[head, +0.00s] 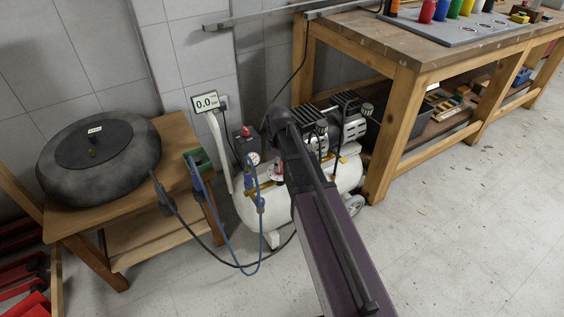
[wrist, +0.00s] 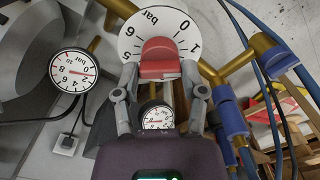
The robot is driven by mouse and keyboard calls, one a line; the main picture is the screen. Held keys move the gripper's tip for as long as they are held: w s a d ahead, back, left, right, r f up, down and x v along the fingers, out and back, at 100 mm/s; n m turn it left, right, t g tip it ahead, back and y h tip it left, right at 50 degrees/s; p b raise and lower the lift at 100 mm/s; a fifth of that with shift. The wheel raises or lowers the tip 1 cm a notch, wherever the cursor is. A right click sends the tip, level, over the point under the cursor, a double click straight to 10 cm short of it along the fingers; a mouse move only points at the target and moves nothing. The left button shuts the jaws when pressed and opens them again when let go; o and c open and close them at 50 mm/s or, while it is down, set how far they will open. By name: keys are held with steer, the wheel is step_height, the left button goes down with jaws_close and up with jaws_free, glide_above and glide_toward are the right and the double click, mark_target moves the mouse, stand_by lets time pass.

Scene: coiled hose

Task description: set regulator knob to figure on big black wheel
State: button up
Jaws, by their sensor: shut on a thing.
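The big black wheel (head: 125,150) lies flat on a wooden stand at the left of the head view. A small white label (head: 94,129) is on its dark hub; its figure is too small to read. In the wrist view, the red regulator knob (wrist: 158,48) sits in front of a white dial (wrist: 180,22) marked in bar. My gripper (wrist: 160,75) has its two fingers on either side of the knob and is shut on it. In the head view my arm hides most of the gripper and knob.
The white compressor tank (head: 247,212) stands between the stand and a wooden workbench (head: 400,130). Blue and black hoses hang in front. The wrist view shows a left gauge (wrist: 73,70) and a smaller gauge (wrist: 156,117).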

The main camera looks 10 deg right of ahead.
steer(key=shift+w, duration=0.4)
steer(key=m, duration=0.6)
steer(key=shift+m, duration=0.3)
steer(key=m, duration=0.6)
steer(key=o, duration=1.1)
steer(key=shift+s, duration=0.1)
steer(key=shift+o, duration=0.2)
steer(key=shift+s, duration=0.1)
